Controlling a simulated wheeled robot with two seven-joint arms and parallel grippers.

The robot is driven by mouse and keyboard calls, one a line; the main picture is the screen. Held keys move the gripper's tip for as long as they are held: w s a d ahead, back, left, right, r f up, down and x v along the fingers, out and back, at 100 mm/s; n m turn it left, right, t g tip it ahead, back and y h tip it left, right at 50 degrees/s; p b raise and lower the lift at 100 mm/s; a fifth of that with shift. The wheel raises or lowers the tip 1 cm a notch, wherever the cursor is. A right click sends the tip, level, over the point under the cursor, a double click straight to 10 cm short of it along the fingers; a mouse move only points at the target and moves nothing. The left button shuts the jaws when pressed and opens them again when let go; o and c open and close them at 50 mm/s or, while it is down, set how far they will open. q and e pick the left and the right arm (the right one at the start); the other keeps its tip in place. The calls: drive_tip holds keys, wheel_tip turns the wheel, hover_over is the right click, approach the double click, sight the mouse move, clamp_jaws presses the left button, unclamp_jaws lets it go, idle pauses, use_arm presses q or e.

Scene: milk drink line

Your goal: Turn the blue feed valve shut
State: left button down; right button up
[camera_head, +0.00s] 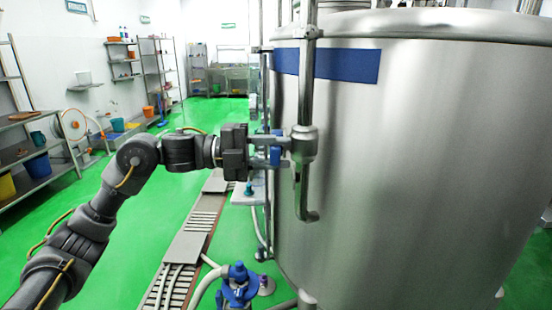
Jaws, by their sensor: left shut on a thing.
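The blue feed valve (276,155) shows as a small blue part beside the metal fitting on a vertical steel pipe (306,80), in front of the large steel tank (420,170). My left arm comes in from the left, and my left gripper (274,150) is at the valve, shut on the blue part. The fingers cover some of it, so its exact turn angle is hard to tell. My right gripper is not in view.
A blue pump-like unit (238,285) with pale hoses stands on the green floor below. A grated drain channel (190,245) runs along the floor. Shelves with buckets (38,165) line the left wall. The floor between is mostly clear.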

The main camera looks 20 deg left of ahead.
use_arm(q)
drive_tip(key=shift+f, duration=0.15)
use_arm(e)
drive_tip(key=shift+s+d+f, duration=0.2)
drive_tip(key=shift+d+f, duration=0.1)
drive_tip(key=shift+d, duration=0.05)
use_arm(q)
drive_tip(key=shift+m, duration=0.3)
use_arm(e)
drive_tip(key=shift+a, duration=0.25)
use_arm(q)
drive_tip(key=c, duration=1)
unclamp_jaws()
drive_tip(key=shift+o, duration=0.2)
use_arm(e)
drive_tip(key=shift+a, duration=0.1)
